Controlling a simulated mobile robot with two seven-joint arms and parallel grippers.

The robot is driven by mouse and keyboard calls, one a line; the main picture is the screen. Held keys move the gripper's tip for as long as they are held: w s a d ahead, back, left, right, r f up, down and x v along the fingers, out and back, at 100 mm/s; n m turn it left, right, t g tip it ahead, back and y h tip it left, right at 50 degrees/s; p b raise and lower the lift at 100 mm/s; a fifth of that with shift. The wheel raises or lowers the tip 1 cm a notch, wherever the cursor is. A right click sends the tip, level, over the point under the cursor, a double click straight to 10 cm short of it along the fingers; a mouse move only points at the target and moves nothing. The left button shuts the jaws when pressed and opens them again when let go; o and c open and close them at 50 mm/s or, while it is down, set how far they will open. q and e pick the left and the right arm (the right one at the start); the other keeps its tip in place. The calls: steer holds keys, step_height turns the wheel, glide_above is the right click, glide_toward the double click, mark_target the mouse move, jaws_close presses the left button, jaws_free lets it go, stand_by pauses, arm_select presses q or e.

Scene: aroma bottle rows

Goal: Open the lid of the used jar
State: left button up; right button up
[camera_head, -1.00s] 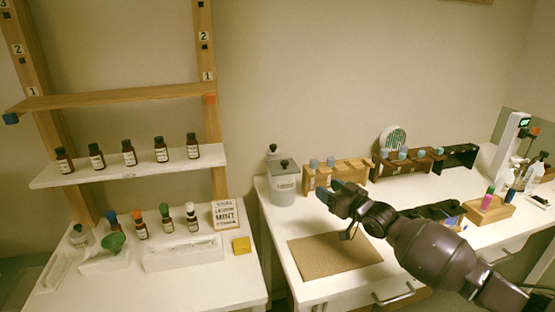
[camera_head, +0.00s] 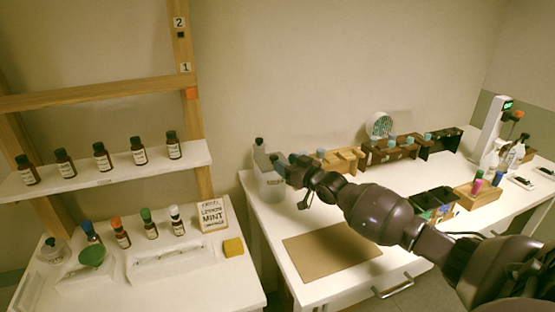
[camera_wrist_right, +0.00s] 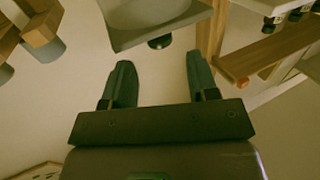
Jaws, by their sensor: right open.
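A grey jar (camera_head: 270,188) stands at the left end of the right-hand table; its label is unreadable, so I cannot confirm it is the used jar. Another pale jar with a black knob (camera_head: 259,142) stands behind it. My right gripper (camera_head: 279,165) is at the front jar's top and hides its lid. In the right wrist view a grey lid or jar top (camera_wrist_right: 155,22) shows upside down at the top edge, with a black knob (camera_wrist_right: 160,42). The open fingers (camera_wrist_right: 158,65) point at this knob, apart from it, with nothing between them. My left gripper is not in view.
Wooden bottle racks (camera_head: 340,160) stand just right of the jars; one shows in the wrist view (camera_wrist_right: 42,30). A brown mat (camera_head: 330,250) lies clear in front. The shelf frame (camera_head: 188,100) and left table (camera_head: 190,285) are to the left.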

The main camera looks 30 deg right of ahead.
mark_target(277, 158)
steer(key=shift+w+a, duration=0.2)
steer(key=shift+w, duration=0.85)
steer(key=shift+w+a, duration=0.15)
steer(key=shift+w, duration=0.9)
jaws_close()
